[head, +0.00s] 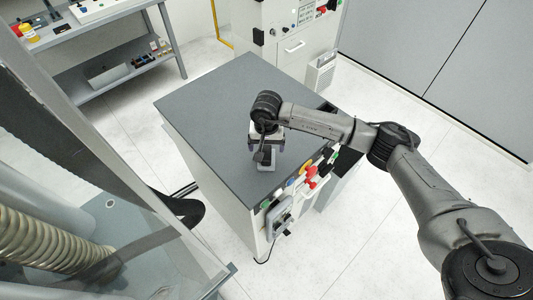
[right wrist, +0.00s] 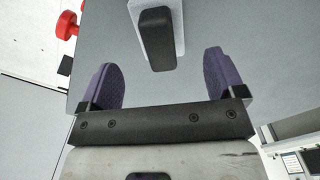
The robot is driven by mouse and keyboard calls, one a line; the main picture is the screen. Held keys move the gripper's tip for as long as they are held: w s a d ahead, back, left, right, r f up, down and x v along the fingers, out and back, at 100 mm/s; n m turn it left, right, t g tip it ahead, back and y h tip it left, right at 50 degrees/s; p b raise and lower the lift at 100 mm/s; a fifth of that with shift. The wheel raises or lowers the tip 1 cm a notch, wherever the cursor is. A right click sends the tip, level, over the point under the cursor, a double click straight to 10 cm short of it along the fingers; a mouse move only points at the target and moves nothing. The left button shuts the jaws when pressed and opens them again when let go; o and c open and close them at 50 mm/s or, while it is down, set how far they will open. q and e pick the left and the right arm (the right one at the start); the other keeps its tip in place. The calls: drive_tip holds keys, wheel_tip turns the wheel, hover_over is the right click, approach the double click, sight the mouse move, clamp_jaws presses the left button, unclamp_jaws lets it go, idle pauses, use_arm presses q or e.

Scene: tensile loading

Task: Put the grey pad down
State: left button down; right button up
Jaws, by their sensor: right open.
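The grey pad (right wrist: 155,40), a dark rounded block on a pale grey base, rests on the grey top of the white cabinet (head: 215,110). In the head view it shows only partly, as a pale piece (head: 266,165) beneath my right gripper (head: 264,152). In the right wrist view, my right gripper (right wrist: 162,76) is open, its two purple-lined fingers wide apart. The pad lies just beyond the fingertips, between their lines, and nothing is held. My left gripper is out of view.
Red and coloured knobs (head: 310,176) line the cabinet's front right edge. The cabinet top is clear to the left and back. A shelf bench (head: 120,70) stands at the back left, and a clear-panelled machine with a ribbed hose (head: 50,243) at the front left.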

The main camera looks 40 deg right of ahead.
sight(267, 152)
wheel_tip(267, 152, up, 5)
drive_tip(key=shift+b, duration=0.4)
drive_tip(key=s+a+m+t+y, duration=0.1)
drive_tip(key=s+a+m+y, duration=0.1)
drive_tip(key=a+y, duration=0.65)
drive_tip(key=s+a+m+y, duration=0.2)
drive_tip(key=s+a+y, duration=0.1)
drive_tip(key=a, duration=1)
drive_tip(key=s+a+r+m+t+y, duration=0.1)
drive_tip(key=a+r+m+t+y, duration=0.2)
drive_tip(key=m+t, duration=0.45)
drive_tip(key=r+m+t+y, duration=0.3)
drive_tip(key=r+m+t, duration=0.15)
drive_tip(key=m, duration=0.65)
drive_tip(key=s+d+f+m+t+h, duration=0.15)
drive_tip(key=d+f+m+h, duration=0.35)
drive_tip(key=m, duration=0.5)
drive_tip(key=s+d+f+m+h, duration=0.3)
drive_tip(key=m+h, duration=0.4)
drive_tip(key=m, duration=0.3)
drive_tip(key=s+d+f+m+h, duration=0.2)
drive_tip(key=d+f+m+h, duration=0.3)
drive_tip(key=m, duration=0.5)
drive_tip(key=s+f+m+g, duration=0.4)
drive_tip(key=s+g, duration=0.1)
drive_tip(key=s, duration=0.4)
drive_tip(key=s+f+m+g, duration=0.5)
drive_tip(key=s+g, duration=0.1)
drive_tip(key=s, duration=0.4)
